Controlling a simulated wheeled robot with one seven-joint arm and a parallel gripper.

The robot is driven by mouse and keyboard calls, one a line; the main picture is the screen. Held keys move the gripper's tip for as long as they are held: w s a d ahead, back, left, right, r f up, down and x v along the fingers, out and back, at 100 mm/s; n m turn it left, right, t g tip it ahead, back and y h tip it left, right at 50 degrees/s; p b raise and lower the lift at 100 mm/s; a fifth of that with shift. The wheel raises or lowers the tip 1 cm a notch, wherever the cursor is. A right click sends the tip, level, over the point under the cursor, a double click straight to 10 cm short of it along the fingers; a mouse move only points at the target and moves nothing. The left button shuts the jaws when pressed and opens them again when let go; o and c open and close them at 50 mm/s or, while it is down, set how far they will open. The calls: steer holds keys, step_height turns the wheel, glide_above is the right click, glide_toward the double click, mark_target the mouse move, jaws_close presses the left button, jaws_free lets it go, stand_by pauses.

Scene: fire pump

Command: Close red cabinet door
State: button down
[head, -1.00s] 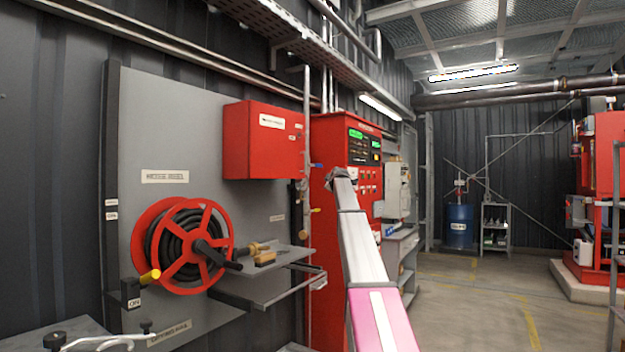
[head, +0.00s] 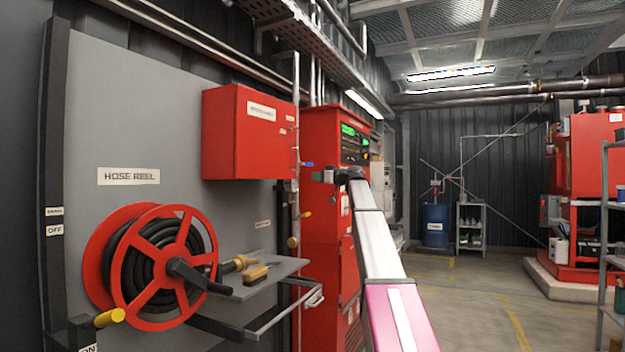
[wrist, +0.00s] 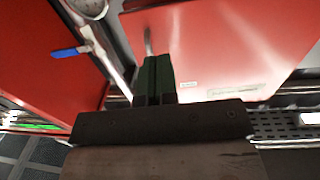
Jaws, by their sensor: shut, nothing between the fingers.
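The red cabinet (head: 250,135) is a box on the grey wall panel, above the hose reel, with white labels on its front. Its door looks flush or nearly so in the head view; I cannot tell if a gap remains. In the wrist view a pale red labelled face, apparently the cabinet's (wrist: 220,45), fills the upper right. My gripper (head: 328,176) is low and just right of the cabinet, by the vertical pipe. In the wrist view its dark fingers (wrist: 155,62) are together and empty, in front of the red face; contact is unclear.
A vertical pipe (head: 296,220) with a gauge (wrist: 88,6) and blue lever (wrist: 70,51) stands beside the gripper. A tall red control cabinet (head: 322,225) is behind. The hose reel (head: 150,262) and a small shelf (head: 262,275) lie below.

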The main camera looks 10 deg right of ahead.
mark_target(289, 176)
steer(key=x, duration=1.2)
steer(key=shift+w, duration=0.1)
steer(key=shift+x, duration=1.65)
